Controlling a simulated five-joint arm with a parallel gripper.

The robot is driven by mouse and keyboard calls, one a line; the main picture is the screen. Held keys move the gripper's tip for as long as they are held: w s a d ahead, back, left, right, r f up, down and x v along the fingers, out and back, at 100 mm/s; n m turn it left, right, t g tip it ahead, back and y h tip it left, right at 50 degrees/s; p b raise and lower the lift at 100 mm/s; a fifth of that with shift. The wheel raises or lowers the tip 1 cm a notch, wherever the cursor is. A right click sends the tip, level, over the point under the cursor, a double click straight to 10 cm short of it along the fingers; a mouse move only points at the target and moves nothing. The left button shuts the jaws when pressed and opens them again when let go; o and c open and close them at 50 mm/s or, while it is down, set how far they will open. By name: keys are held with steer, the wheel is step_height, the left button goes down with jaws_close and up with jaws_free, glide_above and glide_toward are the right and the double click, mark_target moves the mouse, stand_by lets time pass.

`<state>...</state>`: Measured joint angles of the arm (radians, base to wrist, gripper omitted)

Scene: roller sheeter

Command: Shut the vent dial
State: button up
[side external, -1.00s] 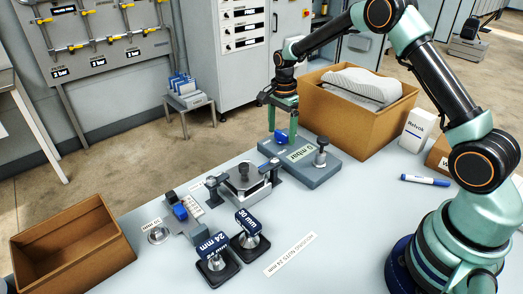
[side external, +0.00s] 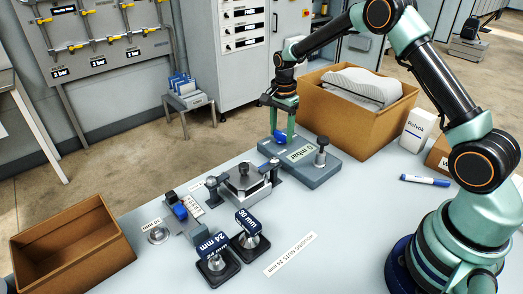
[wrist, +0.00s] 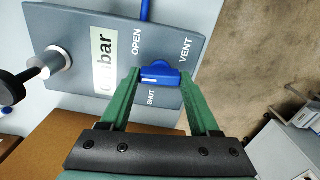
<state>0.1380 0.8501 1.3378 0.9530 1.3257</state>
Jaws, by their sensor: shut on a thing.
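The vent dial (wrist: 160,74) is a small blue knob on a grey panel unit (wrist: 84,18), marked OPEN, SHUT and VENT. In the wrist view it lies between the green fingers of my gripper (wrist: 162,76), which is shut on it. A white mark on the dial shows at its lower left side, close to the SHUT lettering. In the side view my gripper (side external: 282,137) reaches down onto the left part of the unit (side external: 318,173), and the blue dial (side external: 275,136) is partly hidden by the fingers.
The unit has a display with "mbar" (side external: 301,153) and a black-topped post (side external: 321,150). A cardboard box (side external: 345,115) stands close behind. A clamp fixture (side external: 243,182) stands left of the unit, with two labelled pieces (side external: 215,262) in front.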

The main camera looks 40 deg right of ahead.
steer(key=n, duration=0.4)
steer(key=shift+r, duration=0.1)
steer(key=n, duration=0.4)
steer(key=shift+n, duration=0.4)
steer(key=n, duration=0.4)
steer(key=shift+n, duration=1.9)
steer(key=o, duration=1.4)
steer(key=shift+c, duration=0.2)
